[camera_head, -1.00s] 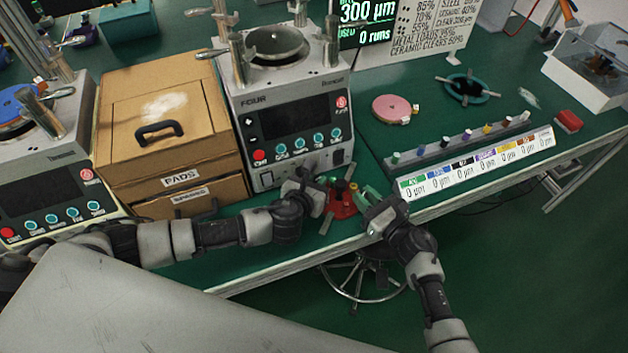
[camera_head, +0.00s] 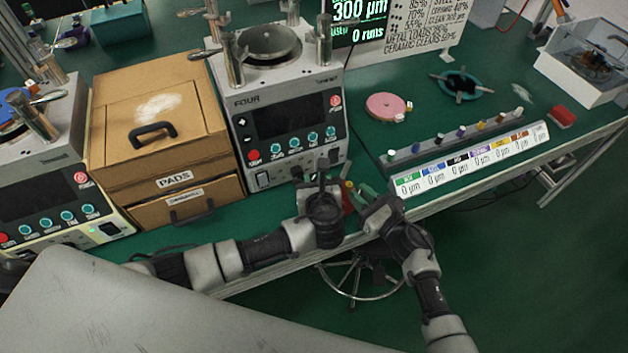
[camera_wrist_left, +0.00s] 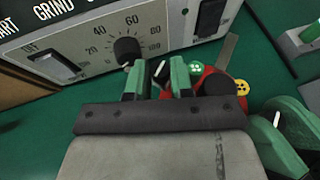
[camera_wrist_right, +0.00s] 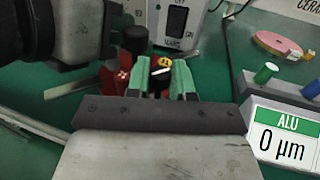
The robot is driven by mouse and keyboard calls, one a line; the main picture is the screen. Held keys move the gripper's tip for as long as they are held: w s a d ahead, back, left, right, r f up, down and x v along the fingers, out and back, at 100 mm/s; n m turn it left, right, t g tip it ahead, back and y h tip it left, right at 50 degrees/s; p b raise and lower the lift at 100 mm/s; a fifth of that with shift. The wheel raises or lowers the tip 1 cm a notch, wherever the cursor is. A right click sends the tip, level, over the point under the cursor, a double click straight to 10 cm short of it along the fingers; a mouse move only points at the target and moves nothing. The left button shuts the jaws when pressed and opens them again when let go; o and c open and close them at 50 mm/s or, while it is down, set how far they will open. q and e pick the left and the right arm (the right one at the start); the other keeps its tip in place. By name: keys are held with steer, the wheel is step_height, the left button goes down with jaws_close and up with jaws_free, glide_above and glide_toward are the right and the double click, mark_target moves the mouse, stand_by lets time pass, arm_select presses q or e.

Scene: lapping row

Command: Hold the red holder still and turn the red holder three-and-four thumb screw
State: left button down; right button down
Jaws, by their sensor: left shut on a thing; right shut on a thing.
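The red holder (camera_head: 348,201) is on the green bench near its front edge, mostly hidden by my grippers in the head view. In the left wrist view the red holder (camera_wrist_left: 193,78) shows a dark round knob (camera_wrist_left: 218,85), a green dotted cap (camera_wrist_left: 197,68) and a yellow dotted cap (camera_wrist_left: 242,87). My left gripper (camera_wrist_left: 158,68) is shut on a small part at the holder's left side, apparently the thumb screw; the fingers mostly hide it. My right gripper (camera_wrist_right: 162,74) is shut on the red holder by the yellow cap (camera_wrist_right: 163,62).
The grey machine marked FOUR (camera_head: 285,115) stands close behind the holder. A cardboard box with drawers (camera_head: 165,130) is to its left. A rack of coloured pegs (camera_head: 465,145) with a label strip lies to the right. A pink disc (camera_head: 386,106) lies behind the rack.

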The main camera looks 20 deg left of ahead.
stand_by(0.3)
arm_select(q)
steer(key=c, duration=1.3)
jaws_free()
steer(key=shift+o, duration=0.2)
steer(key=v, duration=1.2)
arm_select(e)
steer(key=c, duration=0.9)
jaws_free()
